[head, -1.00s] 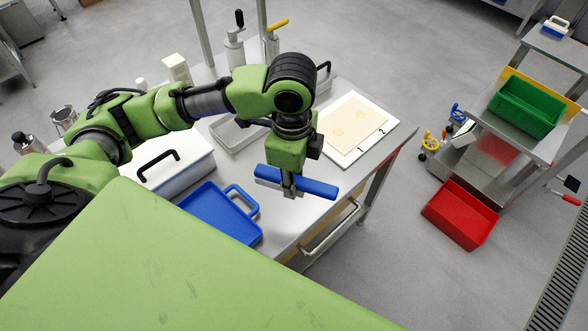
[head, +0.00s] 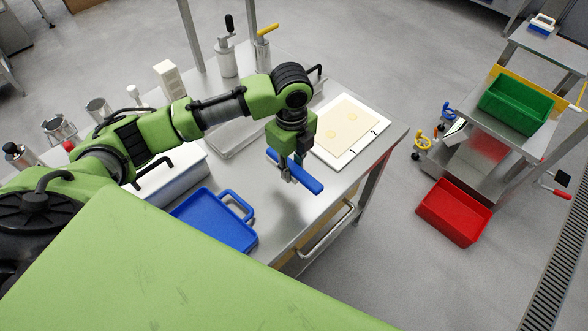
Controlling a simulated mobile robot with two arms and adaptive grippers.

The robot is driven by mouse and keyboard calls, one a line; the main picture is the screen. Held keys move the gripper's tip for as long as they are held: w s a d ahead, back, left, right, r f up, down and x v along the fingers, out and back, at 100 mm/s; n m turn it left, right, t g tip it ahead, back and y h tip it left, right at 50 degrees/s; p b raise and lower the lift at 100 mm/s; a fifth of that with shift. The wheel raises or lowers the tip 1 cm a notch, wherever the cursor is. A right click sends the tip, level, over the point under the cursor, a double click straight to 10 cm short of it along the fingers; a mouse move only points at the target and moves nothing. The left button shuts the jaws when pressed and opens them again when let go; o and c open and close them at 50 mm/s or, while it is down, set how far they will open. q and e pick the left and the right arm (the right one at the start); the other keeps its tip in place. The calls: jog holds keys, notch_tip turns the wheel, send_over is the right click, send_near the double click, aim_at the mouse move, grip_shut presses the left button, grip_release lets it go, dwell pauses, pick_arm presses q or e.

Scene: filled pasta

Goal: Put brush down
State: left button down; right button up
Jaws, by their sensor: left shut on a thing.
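The brush (head: 310,182) has a long blue body. It is in the head view, over the front part of the steel table (head: 270,215). My left gripper (head: 290,174) points down and is shut on the brush near its middle. The brush seems to be just above the table top; I cannot tell if it touches. My right gripper is not in the picture.
A white lidded box (head: 165,180) and a metal tray (head: 240,135) are further left. Bare table surrounds the brush in front.

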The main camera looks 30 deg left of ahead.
pick_arm(q)
jog(key=w+f, duration=0.1)
jog(key=f, duration=0.1)
jog(key=w+a+f, duration=0.1)
jog(key=w, duration=0.1)
jog(key=w+f, duration=0.1)
jog(key=f, duration=0.1)
jog(key=shift+w+a+f, duration=0.15)
jog(key=shift+a+f, duration=0.1)
jog(key=shift+f, duration=0.05)
jog(key=shift+w+f+p, duration=0.1)
jog(key=shift+f+p, duration=0.3)
jog(key=shift+f, duration=1.25)
jog(key=shift+f, duration=0.15)
jog(key=c, duration=1.8)
grip_release()
notch_tip(320, 180, up, 12)
jog(key=shift+r+b, duration=0.2)
jog(key=shift+b, duration=0.45)
